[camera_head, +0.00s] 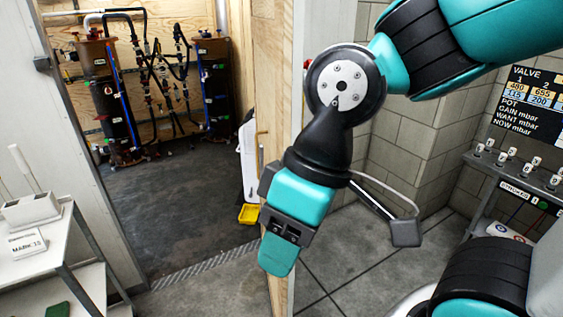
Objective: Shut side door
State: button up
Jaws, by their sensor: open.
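The side door (273,60) stands open at the right of the doorway, its pale wooden face seen at a steep angle. A slim upright handle (261,152) is on that face. The doorway beside it is open, with a ribbed metal threshold (205,268) along the floor. My gripper (278,258) hangs in front of the door's lower part, pointing down, and hides some of it. It is open, and no object shows in it. I cannot tell whether it touches the door.
Filter columns with pipes (105,95) are inside, and a yellow tray (249,214) lies beyond the threshold. A valve bench (515,172) is at the right. Tiled floor (345,265) is free right of the door.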

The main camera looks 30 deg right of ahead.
aim_at(277, 26)
jog(key=z, duration=2.1)
jog(key=i, duration=1.75)
jog(key=u, duration=2.25)
